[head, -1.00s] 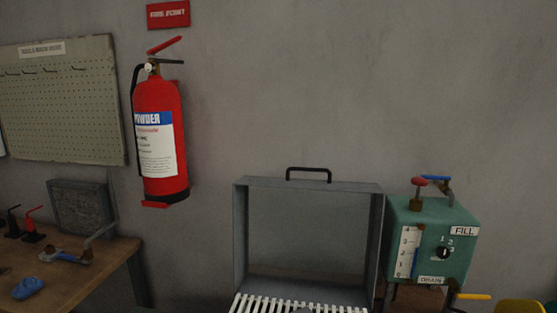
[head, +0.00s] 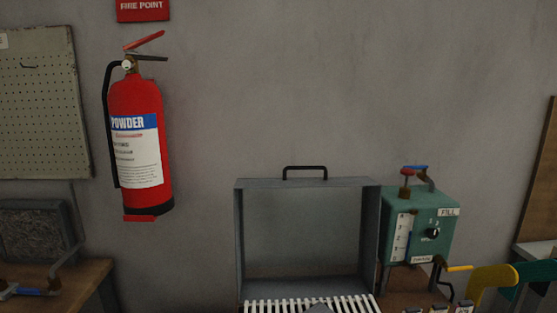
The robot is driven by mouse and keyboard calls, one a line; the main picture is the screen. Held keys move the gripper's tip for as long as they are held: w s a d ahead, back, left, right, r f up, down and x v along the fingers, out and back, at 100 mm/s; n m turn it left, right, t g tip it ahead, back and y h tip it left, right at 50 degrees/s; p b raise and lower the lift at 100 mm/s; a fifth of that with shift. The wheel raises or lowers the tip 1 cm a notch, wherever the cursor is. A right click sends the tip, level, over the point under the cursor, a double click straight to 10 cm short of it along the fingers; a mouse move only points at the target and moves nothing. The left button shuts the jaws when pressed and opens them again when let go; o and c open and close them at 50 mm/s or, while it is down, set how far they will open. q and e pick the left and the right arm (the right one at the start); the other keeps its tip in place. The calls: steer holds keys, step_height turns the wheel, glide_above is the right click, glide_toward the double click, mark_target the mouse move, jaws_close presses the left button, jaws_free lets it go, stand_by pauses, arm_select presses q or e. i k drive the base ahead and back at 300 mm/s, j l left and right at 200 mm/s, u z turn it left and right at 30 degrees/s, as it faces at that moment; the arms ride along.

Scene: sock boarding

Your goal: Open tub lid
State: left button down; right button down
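A grey metal tub lid (head: 368,240) stands upright in the lower middle of the head view, its hollow inside facing me. A black handle (head: 305,170) sits on its top edge. White slats (head: 290,305) show below the lid at the bottom edge of the picture, with a small grey piece on them. The rest of the tub is cut off by the frame. Neither of my grippers is in view.
A green box (head: 425,225) with a gauge, dial and red and blue levers stands right of the lid. A red fire extinguisher (head: 138,145) hangs on the wall. A wooden bench (head: 75,290) is at lower left. Yellow (head: 490,280) and green shapes are at lower right.

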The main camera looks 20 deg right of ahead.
mark_target(362, 283)
steer(key=z, duration=0.7)
